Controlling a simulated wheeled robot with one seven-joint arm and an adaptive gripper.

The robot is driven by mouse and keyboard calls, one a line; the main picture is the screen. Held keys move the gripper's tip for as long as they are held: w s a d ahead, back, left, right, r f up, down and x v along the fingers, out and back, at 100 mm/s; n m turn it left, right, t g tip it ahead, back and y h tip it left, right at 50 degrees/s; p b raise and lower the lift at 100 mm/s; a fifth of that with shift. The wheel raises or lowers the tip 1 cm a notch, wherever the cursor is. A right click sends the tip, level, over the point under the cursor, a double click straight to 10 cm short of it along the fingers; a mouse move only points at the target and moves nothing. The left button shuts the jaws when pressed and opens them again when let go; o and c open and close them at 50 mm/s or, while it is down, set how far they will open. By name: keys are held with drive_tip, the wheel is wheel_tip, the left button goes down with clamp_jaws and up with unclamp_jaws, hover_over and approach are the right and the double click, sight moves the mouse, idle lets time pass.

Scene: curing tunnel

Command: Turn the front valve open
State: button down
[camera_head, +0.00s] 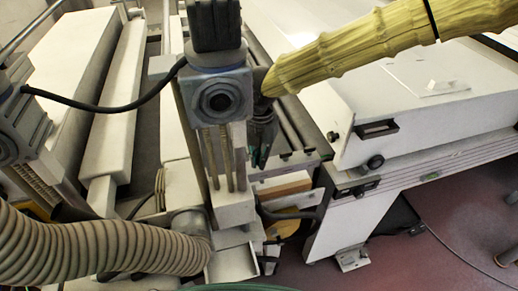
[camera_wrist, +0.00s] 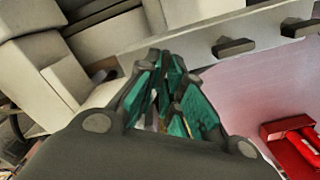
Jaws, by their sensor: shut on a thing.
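My gripper (camera_wrist: 172,98) fills the middle of the wrist view, with dark links and teal pads drawn close together. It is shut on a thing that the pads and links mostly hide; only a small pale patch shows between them. In the head view a dark, narrow shape beside the grey column (camera_head: 219,95), at the end of the ribbed yellow hose, looks like my gripper (camera_head: 259,157) pointing down. The column partly hides it. I cannot make out the front valve clearly in either view.
A white machine (camera_head: 430,105) with dark knobs stands at the right. A ribbed beige hose (camera_head: 90,250) crosses the lower left. The reddish floor (camera_head: 430,255) is mostly open at the lower right. A red object (camera_wrist: 290,145) lies at the wrist view's right edge.

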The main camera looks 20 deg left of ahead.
drive_tip(key=n+p, duration=0.1)
drive_tip(key=n, duration=0.1)
drive_tip(key=n+p, duration=0.2)
drive_tip(key=shift+d+r, duration=0.1)
drive_tip(key=shift+r, duration=0.1)
drive_tip(key=shift+w+f+n+p, duration=0.1)
drive_tip(key=shift+f+n+p, duration=0.05)
drive_tip(key=shift+n+p, duration=1.15)
drive_tip(key=c, duration=1.6)
unclamp_jaws()
drive_tip(key=shift+d, duration=0.1)
drive_tip(key=shift+o, duration=0.2)
wheel_tip(320, 180, up, 12)
